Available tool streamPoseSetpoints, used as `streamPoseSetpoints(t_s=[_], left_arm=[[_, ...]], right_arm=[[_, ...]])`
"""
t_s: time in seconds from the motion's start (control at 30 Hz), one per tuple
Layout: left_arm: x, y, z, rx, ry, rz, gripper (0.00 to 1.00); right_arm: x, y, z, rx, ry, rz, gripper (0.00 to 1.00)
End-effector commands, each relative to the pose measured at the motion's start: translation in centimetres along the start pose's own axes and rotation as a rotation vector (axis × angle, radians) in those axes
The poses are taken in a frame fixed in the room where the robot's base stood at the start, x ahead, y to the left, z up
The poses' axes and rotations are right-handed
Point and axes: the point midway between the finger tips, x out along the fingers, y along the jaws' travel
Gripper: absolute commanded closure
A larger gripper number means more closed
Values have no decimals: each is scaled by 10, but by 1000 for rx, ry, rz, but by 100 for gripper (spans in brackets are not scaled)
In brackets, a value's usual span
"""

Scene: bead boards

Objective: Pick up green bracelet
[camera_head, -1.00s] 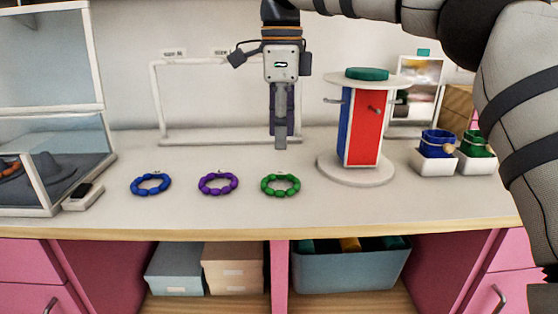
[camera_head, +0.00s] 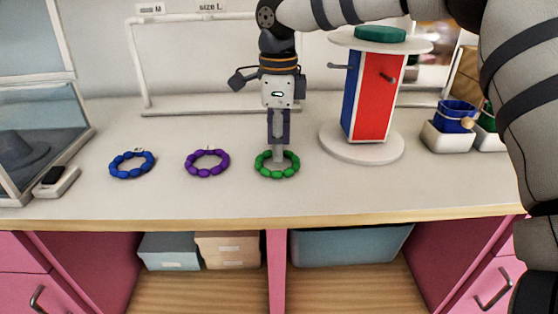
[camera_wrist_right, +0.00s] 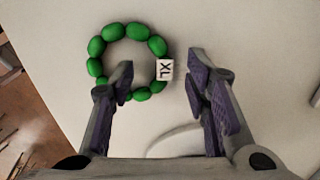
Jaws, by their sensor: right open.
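The green bracelet (camera_head: 281,175) lies flat on the white tabletop, a ring of green beads. In the right wrist view the bracelet (camera_wrist_right: 113,32) shows a white cube bead marked XL on its right side. My right gripper (camera_head: 278,158) points down at the bracelet in the head view. In the wrist view the right gripper (camera_wrist_right: 161,66) is open, with the left fingertip over the ring's inside and the right fingertip outside it. The XL bead lies between the fingertips. Exact height above the table cannot be told. My left gripper is not in view.
A purple bracelet (camera_head: 207,173) and a blue bracelet (camera_head: 132,174) lie to the left. A red and blue stand (camera_head: 369,95) with a round base is at right. White bins (camera_head: 448,137) stand beyond it. A white frame (camera_head: 143,65) stands behind.

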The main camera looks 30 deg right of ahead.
Motion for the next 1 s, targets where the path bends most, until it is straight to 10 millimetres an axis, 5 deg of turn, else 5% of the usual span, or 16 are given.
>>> streamPoseSetpoints(t_s=[0.27, 0.47, 0.83, 1.0], left_arm=[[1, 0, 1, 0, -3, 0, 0], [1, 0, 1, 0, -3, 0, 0], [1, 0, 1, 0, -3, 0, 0], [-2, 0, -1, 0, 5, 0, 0]], right_arm=[[8, 0, 0, 0, 2, 3, 59], [8, 0, 0, 0, 3, 3, 100], [3, 0, 0, 0, 2, 2, 100], [-36, 7, 4, -5, -1, -2, 100]])
